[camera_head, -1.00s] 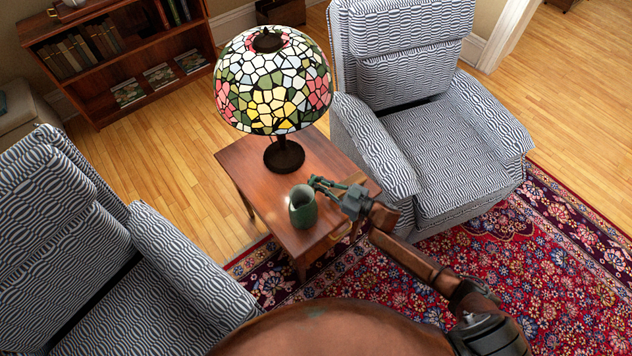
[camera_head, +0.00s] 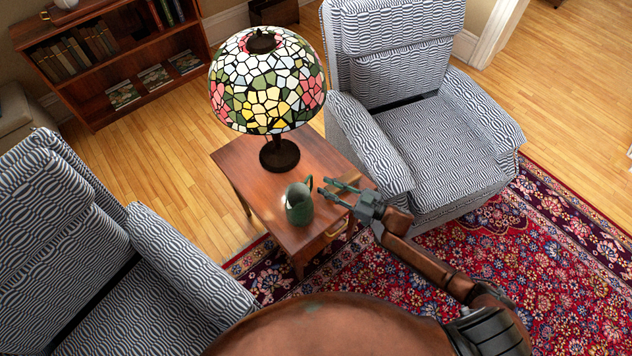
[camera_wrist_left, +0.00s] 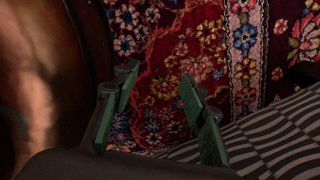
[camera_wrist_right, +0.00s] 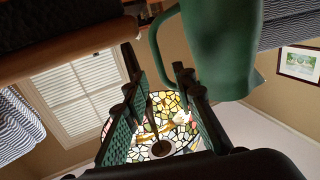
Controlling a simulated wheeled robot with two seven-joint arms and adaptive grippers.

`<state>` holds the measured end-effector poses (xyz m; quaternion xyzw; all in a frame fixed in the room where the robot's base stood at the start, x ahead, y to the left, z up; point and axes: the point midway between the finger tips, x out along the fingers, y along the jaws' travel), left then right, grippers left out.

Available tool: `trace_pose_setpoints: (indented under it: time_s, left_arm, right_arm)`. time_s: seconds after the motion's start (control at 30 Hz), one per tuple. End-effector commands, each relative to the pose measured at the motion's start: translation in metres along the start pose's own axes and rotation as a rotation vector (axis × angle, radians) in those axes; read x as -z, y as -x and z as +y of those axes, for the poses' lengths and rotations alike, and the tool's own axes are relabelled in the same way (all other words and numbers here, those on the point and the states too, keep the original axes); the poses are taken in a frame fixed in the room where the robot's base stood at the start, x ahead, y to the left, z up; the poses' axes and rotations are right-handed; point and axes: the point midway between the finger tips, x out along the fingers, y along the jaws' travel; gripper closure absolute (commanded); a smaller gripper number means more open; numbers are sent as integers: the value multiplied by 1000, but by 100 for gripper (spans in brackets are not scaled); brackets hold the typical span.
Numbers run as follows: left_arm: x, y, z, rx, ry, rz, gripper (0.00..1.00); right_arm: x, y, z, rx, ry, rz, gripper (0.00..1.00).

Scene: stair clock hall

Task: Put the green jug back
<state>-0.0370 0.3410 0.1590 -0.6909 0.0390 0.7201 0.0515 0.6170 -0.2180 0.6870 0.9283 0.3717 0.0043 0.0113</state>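The green jug (camera_head: 299,205) stands upright on the small wooden side table (camera_head: 236,163), near its front edge. Its handle side faces my right gripper. My right gripper (camera_head: 325,188) is open and empty, just right of the jug and apart from it. In the right wrist view the jug (camera_wrist_right: 218,45) and its handle show large at the top, outside the open fingers (camera_wrist_right: 165,105). My left gripper is not in the head view; in the left wrist view its fingers (camera_wrist_left: 158,95) are apart with nothing between them, over the patterned rug.
A stained-glass lamp (camera_head: 268,85) stands on the table behind the jug. A striped armchair (camera_head: 440,140) is close on the right, another (camera_head: 110,260) at the left front. A drawer handle (camera_head: 338,229) is on the table's front. A bookshelf (camera_head: 85,95) stands at the back left.

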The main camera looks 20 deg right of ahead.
Motion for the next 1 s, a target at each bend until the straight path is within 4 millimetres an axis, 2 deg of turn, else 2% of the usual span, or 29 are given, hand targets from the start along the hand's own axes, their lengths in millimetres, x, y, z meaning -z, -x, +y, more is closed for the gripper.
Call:
trace_pose_setpoints:
  time_s: [0.1,0.33,1.0]
  left_arm:
    - [4,5,0,0,-1,6,60]
    - [12,9,0,0,-2,20,60]
    - [13,9,0,1,-3,19,60]
  right_arm:
    - [1,25,0,1,2,-2,75]
    - [1,53,0,1,1,1,75]
    - [0,57,0,1,1,1,75]
